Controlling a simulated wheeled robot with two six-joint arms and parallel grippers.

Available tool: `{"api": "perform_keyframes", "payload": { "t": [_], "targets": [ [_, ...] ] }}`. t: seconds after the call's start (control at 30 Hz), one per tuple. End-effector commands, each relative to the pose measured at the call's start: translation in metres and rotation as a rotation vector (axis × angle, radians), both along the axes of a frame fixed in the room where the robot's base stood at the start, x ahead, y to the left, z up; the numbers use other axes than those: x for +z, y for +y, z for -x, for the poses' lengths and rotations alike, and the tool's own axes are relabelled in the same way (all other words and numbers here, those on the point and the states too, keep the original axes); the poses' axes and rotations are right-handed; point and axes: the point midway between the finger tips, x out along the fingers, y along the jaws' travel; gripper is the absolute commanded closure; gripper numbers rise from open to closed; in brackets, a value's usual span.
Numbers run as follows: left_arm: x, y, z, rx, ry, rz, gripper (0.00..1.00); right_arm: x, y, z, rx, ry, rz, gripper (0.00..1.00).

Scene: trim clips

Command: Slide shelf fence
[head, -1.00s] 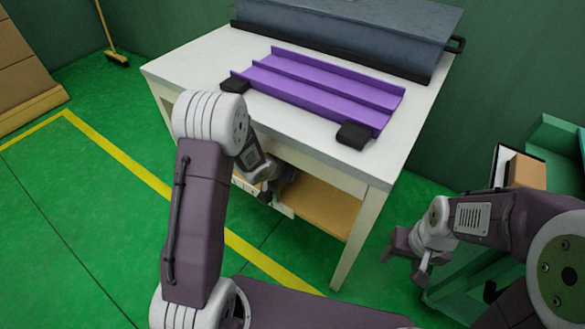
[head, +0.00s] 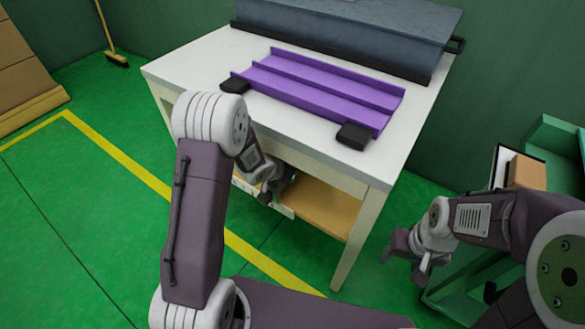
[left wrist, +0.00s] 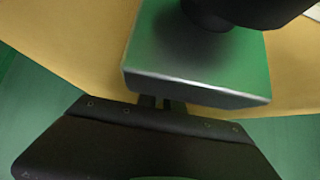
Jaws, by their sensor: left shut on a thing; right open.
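The shelf fence shows in the left wrist view as a shiny metal block (left wrist: 195,65) with a black knob-like part above it, over a tan shelf (left wrist: 85,45). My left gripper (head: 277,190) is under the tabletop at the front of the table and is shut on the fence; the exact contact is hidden. A dark body crosses the bottom of the left wrist view, close against the block. In the head view the tan shelf (head: 325,208) shows below the tabletop, and a pale strip lies at its front edge. My right gripper (head: 403,265) is open and empty, right of the table.
The white table (head: 200,65) carries a purple channelled trim (head: 320,88), two black pads (head: 354,136) and a grey-blue machine (head: 345,30). A green cart (head: 470,265) with a brown box (head: 526,172) stands at the right.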

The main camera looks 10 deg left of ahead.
Motion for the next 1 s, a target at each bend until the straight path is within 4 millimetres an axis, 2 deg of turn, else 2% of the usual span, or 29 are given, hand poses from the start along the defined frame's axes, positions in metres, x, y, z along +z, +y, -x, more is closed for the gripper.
{"api": "perform_keyframes", "payload": {
  "t": [0.53,0.63,0.8,1.0],
  "targets": [
    [0.001,0.002,0.0,0.002,0.002,0.0,1.0,0.003,0.0,0.0,0.0,0.0,0.0,0.41],
    [0.007,0.015,-0.005,0.005,0.005,-0.001,1.0,0.021,0.0,0.0,0.0,0.0,0.0,0.41],
    [0.009,0.051,-0.018,0.006,0.004,0.001,1.0,0.058,0.0,0.0,0.0,0.0,0.0,0.41],
    [0.003,0.074,-0.027,0.003,0.001,0.001,1.0,0.073,0.0,0.0,0.0,0.0,0.0,0.41]
  ]
}}
